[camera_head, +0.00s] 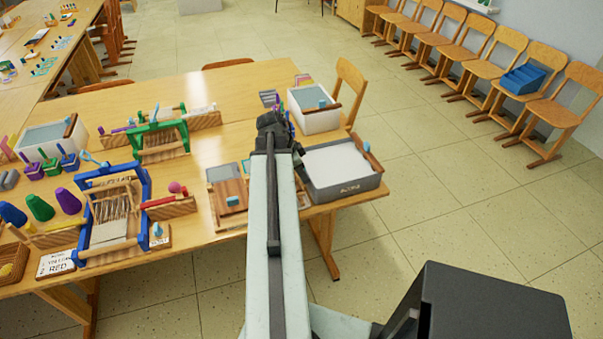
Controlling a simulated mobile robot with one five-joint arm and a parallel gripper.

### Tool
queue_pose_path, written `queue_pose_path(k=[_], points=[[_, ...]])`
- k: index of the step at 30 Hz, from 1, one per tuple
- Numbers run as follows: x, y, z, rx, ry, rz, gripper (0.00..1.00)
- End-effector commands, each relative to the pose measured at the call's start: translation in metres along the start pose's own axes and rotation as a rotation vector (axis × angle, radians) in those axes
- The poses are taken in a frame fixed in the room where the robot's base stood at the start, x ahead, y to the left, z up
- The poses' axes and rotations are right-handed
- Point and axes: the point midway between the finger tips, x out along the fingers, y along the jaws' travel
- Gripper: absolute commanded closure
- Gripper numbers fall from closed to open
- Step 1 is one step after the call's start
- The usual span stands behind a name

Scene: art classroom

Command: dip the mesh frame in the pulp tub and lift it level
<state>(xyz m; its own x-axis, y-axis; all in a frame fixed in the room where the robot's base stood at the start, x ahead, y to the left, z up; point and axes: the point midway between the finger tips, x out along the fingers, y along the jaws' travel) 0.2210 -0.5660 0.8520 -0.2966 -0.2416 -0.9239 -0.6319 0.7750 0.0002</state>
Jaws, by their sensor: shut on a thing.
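A grey tub (373,183) with a pale, flat filling stands at the table's right front corner. I take it for the pulp tub; its front lettering is too small to read. A brown bar with a blue piece lies at its right rim. My gripper (272,122) is above the table, just left of and behind this tub, seen from behind along my arm. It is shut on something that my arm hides. I cannot make out the mesh frame for certain; a wooden board with a grey panel (223,171) lies left of my arm.
A white tub (319,122) stands behind the grey one. Blue (147,197) and green (158,128) looms and another white tub (42,152) crowd the table's left. A chair (351,90) stands close behind the right end. Open floor lies to the right, before a row of chairs.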

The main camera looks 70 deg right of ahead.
Motion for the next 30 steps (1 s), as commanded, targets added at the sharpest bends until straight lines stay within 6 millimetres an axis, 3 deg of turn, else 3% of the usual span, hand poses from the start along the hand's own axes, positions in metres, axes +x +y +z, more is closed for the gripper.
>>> queue_pose_path(k=[1,3,8,30], points=[[-0.022,0.000,-0.009,0.000,0.000,0.000,1.00],[-0.036,0.000,-0.015,0.000,0.000,0.000,1.00],[-0.056,0.000,-0.023,0.000,0.000,0.000,1.00],[-0.057,-0.003,-0.016,-0.011,0.000,-0.005,1.00]])
